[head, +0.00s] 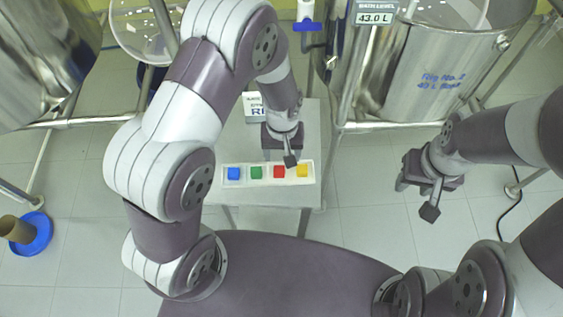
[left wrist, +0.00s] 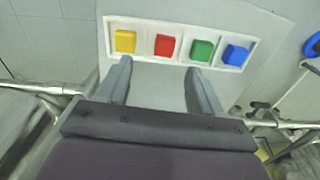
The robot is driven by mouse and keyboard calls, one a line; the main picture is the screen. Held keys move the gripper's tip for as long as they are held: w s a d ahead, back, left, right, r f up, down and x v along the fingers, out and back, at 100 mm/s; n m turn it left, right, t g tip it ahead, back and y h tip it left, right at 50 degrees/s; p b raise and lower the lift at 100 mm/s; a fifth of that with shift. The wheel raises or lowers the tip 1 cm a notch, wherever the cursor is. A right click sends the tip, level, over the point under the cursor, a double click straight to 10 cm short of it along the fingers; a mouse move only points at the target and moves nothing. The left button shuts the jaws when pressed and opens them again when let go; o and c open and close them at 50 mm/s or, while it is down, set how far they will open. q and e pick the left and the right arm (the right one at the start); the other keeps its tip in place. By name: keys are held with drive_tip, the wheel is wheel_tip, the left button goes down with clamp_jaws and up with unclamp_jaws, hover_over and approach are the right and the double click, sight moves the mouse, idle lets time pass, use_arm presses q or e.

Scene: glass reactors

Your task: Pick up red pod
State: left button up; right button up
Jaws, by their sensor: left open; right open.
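The red pod (head: 279,172) is a small cube in a white tray, between a green and a yellow one. It also shows in the left wrist view (left wrist: 164,46), just beyond my fingertips and roughly between their lines. My left gripper (head: 281,152) is above the back edge of the tray near the red pod, open and empty. Its two fingers (left wrist: 159,68) stand apart in the left wrist view, with no pod between them. My right gripper (head: 424,182) is open and empty, over the floor right of the table.
The white tray (head: 221,183) lies on a small grey table (head: 262,202) and also holds blue (head: 234,173), green (head: 256,172) and yellow (head: 302,170) pods. A sign (head: 254,106) stands behind. Steel reactors (head: 440,80) and pipe frames flank the table. A blue dish (head: 38,232) is on the floor.

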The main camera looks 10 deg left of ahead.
sight(279, 173)
use_arm(q)
drive_tip(key=f, duration=0.2)
drive_tip(key=f+p, duration=0.1)
drive_tip(key=f, duration=0.2)
drive_tip(key=a+f, duration=0.1)
drive_tip(key=f, duration=0.2)
drive_tip(key=shift+w, duration=0.1)
drive_tip(key=shift+w+f, duration=0.1)
drive_tip(key=shift+f, duration=0.05)
drive_tip(key=shift+c, duration=0.3)
